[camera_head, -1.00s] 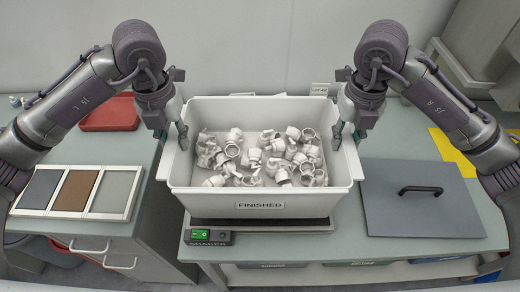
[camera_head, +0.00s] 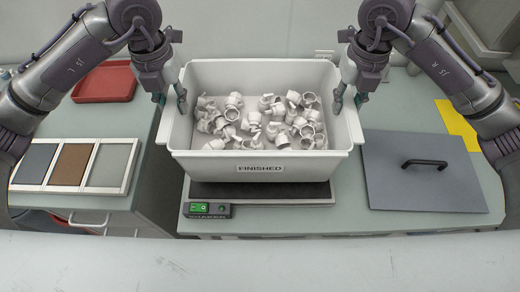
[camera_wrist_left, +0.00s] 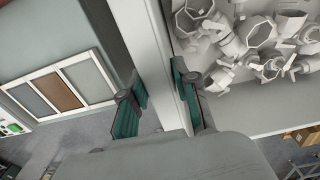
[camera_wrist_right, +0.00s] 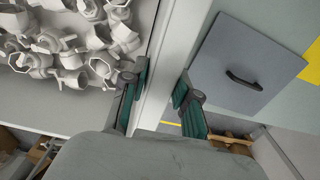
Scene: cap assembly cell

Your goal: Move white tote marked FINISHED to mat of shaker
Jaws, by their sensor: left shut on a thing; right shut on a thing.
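The white tote marked FINISHED (camera_head: 215,165), filled with several white caps (camera_head: 265,118), is upright over the dark mat of the shaker (camera_head: 262,190). The tote hides most of the mat; only its front strip shows. I cannot tell whether the tote's base touches it. My left gripper (camera_head: 172,100) is shut on the tote's left rim; the rim shows between its fingers in the left wrist view (camera_wrist_left: 165,100). My right gripper (camera_head: 347,98) is shut on the right rim, also between the fingers in the right wrist view (camera_wrist_right: 158,95).
A grey lid with a black handle (camera_head: 425,185) lies to the right of the shaker. A control box with a green-lit switch (camera_head: 210,210) is at the shaker's front left. A red tray (camera_head: 105,83) and a three-panel frame (camera_head: 75,165) lie on the left counter. A pale surface (camera_head: 260,265) crosses the foreground.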

